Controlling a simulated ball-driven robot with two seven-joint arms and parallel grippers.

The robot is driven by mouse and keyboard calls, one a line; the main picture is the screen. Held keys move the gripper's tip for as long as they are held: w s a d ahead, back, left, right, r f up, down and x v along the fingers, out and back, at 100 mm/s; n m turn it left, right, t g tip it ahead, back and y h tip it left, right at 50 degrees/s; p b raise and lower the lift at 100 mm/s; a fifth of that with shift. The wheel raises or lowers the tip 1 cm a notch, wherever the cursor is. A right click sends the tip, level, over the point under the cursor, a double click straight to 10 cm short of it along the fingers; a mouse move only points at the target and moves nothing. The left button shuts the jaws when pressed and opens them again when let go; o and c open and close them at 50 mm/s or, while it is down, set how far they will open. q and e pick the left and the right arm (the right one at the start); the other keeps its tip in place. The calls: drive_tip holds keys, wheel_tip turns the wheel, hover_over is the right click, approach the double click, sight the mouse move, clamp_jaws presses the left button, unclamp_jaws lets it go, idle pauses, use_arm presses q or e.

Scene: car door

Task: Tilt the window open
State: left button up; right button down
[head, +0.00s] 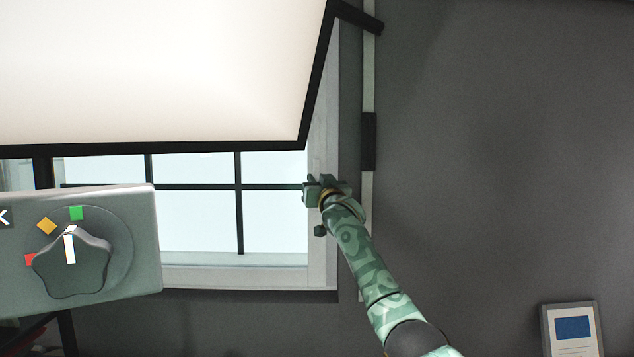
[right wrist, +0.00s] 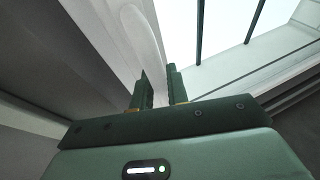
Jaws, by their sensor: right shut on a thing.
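The window (head: 198,222) is behind, with dark bars across bright glass and a pale frame (head: 322,255); its upper part is hidden. It also shows at the top of the right wrist view (right wrist: 225,40). My right gripper (head: 311,191) is at the right side of the window frame, at mid height. In the right wrist view its two fingers (right wrist: 158,80) are a small distance apart, shut on a pale, rounded window handle (right wrist: 135,30) that runs along the frame. The exact grip is hard to see. My left gripper is not in view.
A large white panel with a black edge (head: 160,70) covers the upper left. A grey box with a knob (head: 75,265) and coloured marks stands at the lower left. A framed picture (head: 572,330) is at the lower right. The grey wall (head: 500,150) at right is clear.

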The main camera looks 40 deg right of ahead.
drive_tip(key=shift+s+a+f+b, duration=0.1)
drive_tip(key=shift+s+a+b, duration=0.55)
drive_tip(key=shift+s+a, duration=0.3)
drive_tip(key=shift+s+a+b, duration=0.65)
drive_tip(key=shift+s+a, duration=0.05)
drive_tip(key=shift+s, duration=0.4)
drive_tip(key=c, duration=1.5)
unclamp_jaws()
drive_tip(key=o, duration=0.5)
drive_tip(key=shift+s+a, duration=0.2)
drive_tip(key=shift+a, duration=0.05)
drive_tip(key=shift+c, duration=0.2)
drive_tip(key=shift+o, duration=0.2)
drive_tip(key=shift+s+a+r, duration=0.2)
drive_tip(key=shift+a, duration=0.05)
drive_tip(key=s+a, duration=0.4)
drive_tip(key=s, duration=0.1)
drive_tip(key=shift+s+a+f, duration=0.25)
drive_tip(key=shift+s+a, duration=0.1)
